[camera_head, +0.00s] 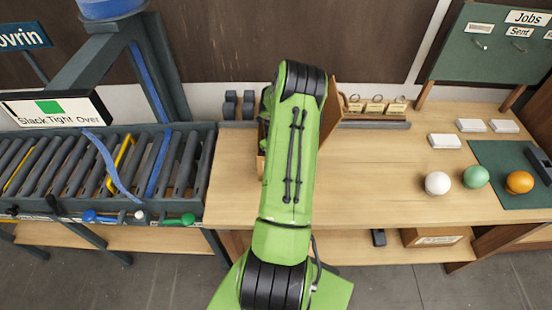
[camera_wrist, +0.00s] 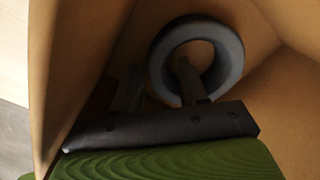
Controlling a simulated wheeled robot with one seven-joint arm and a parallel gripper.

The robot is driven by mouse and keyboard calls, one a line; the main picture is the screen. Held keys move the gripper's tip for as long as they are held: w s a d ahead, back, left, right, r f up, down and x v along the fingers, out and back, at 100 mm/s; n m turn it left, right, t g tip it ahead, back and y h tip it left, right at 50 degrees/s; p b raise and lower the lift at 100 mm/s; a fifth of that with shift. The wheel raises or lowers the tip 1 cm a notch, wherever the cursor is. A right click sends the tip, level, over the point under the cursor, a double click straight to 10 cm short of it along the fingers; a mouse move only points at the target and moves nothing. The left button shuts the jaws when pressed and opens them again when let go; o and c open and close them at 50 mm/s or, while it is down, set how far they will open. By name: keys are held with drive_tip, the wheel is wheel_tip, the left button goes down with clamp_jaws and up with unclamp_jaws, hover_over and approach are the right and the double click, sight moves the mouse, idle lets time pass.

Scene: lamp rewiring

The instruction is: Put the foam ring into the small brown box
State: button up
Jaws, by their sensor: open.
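The foam ring (camera_wrist: 160,62), grey and thick, lies inside an open brown box (camera_wrist: 75,60) in the wrist view. My gripper (camera_wrist: 157,70) is open and reaches down into this box. One finger shows in front of the ring's hole and the other is left of the ring, so the ring's left side lies between them. I cannot tell whether the fingers touch it. In the head view my green arm hides the gripper, the ring and most of the box; a brown flap (camera_head: 332,115) shows right of the arm.
Right on the wooden table (camera_head: 380,180) are a white ball (camera_head: 437,183), a green ball (camera_head: 476,176) and an orange ball (camera_head: 519,182). A roller conveyor (camera_head: 100,175) stands left. A labelled brown box (camera_head: 437,238) sits on the lower shelf. The table between arm and balls is clear.

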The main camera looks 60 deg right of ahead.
wheel_tip(320, 180, up, 12)
drive_tip(key=w+a+r+n+t+h, duration=0.1)
drive_tip(key=w+a+r+n, duration=0.3)
drive_tip(key=a+r+n, duration=0.45)
drive_tip(key=w+a+r+n+h, duration=0.1)
drive_tip(key=w+a+r+n, duration=0.3)
drive_tip(key=a+r+n, duration=0.5)
drive_tip(key=s+a+r+n+t, duration=0.1)
drive_tip(key=s+a+n, duration=0.3)
drive_tip(key=a+n, duration=0.3)
drive_tip(key=s+a+n+t+y, duration=0.1)
drive_tip(key=s+a+n+t, duration=0.1)
drive_tip(key=a+n, duration=0.5)
drive_tip(key=s+a+r+n+t+y, duration=0.1)
drive_tip(key=s+a+n, duration=0.4)
drive_tip(key=a+n, duration=0.2)
drive_tip(key=shift+s+a+r+n+t, duration=0.2)
drive_tip(key=shift+s+r+n+t, duration=0.1)
drive_tip(key=shift+n, duration=0.25)
